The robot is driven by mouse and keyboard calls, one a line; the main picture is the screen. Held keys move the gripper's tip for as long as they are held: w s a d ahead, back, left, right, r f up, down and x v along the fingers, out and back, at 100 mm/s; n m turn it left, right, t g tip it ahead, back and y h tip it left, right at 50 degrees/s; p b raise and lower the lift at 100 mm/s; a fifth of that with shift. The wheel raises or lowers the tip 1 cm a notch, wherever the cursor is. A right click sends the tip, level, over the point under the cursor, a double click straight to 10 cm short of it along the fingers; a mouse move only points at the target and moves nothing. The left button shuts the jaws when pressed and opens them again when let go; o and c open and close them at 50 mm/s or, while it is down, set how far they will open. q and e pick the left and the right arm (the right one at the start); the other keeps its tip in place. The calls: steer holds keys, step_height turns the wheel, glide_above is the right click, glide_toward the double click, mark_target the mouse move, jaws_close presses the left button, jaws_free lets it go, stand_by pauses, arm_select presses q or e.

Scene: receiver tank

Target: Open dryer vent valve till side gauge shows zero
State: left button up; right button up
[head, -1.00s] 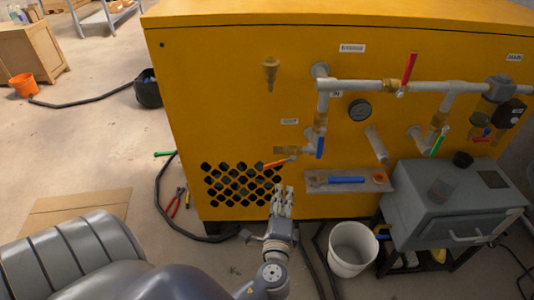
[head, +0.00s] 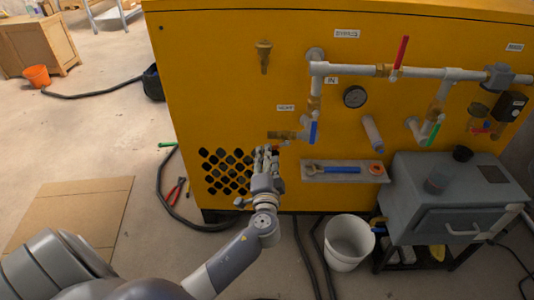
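A brass valve (head: 283,135) sticks out leftward from the yellow dryer's front. A small label (head: 286,107) above it seems to read VENT. An orange handle showed at this valve earlier; now it is mostly hidden by my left gripper. My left gripper (head: 266,152) is just below and in front of the valve, fingers pointing up. I cannot tell whether it touches the handle or how far its fingers are apart. The round dark gauge (head: 355,96) is to the right of the valve; its needle is too small to read. My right gripper is not in view.
Grey piping carries a blue lever (head: 313,132), a red lever (head: 400,52) and a green lever (head: 434,134). A shelf (head: 318,174) with a blue-handled tool is right of my gripper. Below are a white bucket (head: 348,243) and a grey box (head: 440,196). Hoses and pliers lie on the floor.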

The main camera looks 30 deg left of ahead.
arm_select(q)
steer(key=shift+x, duration=1.35)
jaws_close()
steer(key=shift+f, duration=0.15)
